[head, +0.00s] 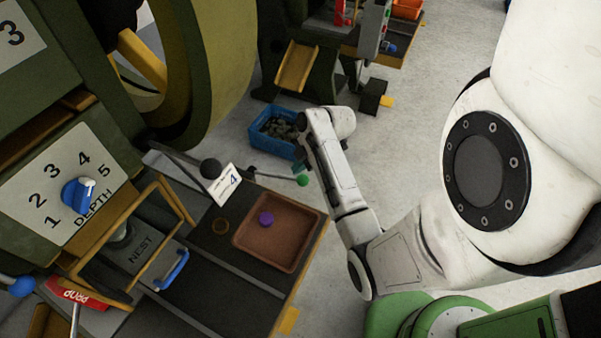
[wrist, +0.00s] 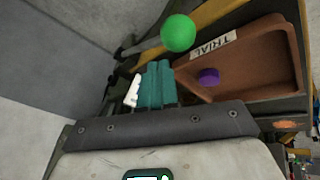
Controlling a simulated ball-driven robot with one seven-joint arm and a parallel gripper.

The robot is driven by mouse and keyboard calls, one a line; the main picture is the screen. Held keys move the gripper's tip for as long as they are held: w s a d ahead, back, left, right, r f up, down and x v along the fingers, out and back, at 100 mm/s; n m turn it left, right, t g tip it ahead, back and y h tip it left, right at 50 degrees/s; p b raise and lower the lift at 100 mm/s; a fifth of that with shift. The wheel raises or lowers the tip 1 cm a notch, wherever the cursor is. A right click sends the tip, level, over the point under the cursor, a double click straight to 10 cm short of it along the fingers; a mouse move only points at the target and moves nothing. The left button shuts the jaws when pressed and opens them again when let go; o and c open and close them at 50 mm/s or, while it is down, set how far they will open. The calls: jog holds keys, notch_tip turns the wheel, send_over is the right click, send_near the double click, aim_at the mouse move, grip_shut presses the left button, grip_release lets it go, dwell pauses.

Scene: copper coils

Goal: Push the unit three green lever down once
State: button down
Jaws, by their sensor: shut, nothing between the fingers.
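The green lever knob (head: 302,180) is a round ball on a thin rod at the right side of the unit marked 3, close to the tray corner. In the wrist view the green knob (wrist: 178,33) sits just beyond the fingertips, slightly to their right, with a small gap seeming to show. My gripper (wrist: 157,66) has its teal fingers shut together and empty. In the head view my arm comes from the right and its wrist end is near the knob; the fingers are mostly hidden there. Contact with the knob cannot be confirmed.
A brown tray (head: 246,240) labelled TRIAL in the wrist view holds a purple piece (head: 266,219). A blue bin (head: 258,146) is on the floor behind. The depth dial (head: 78,193) is left.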

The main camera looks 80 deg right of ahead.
jog(key=shift+r, duration=0.2)
jog(key=r+p, duration=0.1)
jog(key=w+r+p, duration=0.1)
jog(key=r, duration=0.1)
jog(key=r+p, duration=0.1)
jog(key=shift+w+d+r+p, duration=0.2)
jog(key=shift+w+r+p, duration=0.05)
jog(key=shift+w+p, duration=0.15)
dwell(0.9)
jog(key=w+a+f+m+g+b, duration=0.2)
jog(key=a+f+m, duration=0.1)
jog(key=a, duration=1.3)
jog(key=s+a+r+m+g+b, duration=0.1)
jog(key=s+a+m, duration=0.5)
jog(key=a, duration=0.6)
jog(key=shift+s+a+r+g+h+b, duration=0.2)
jog(key=shift+s+g+h+b, duration=0.2)
jog(key=shift+s+g+b, duration=0.45)
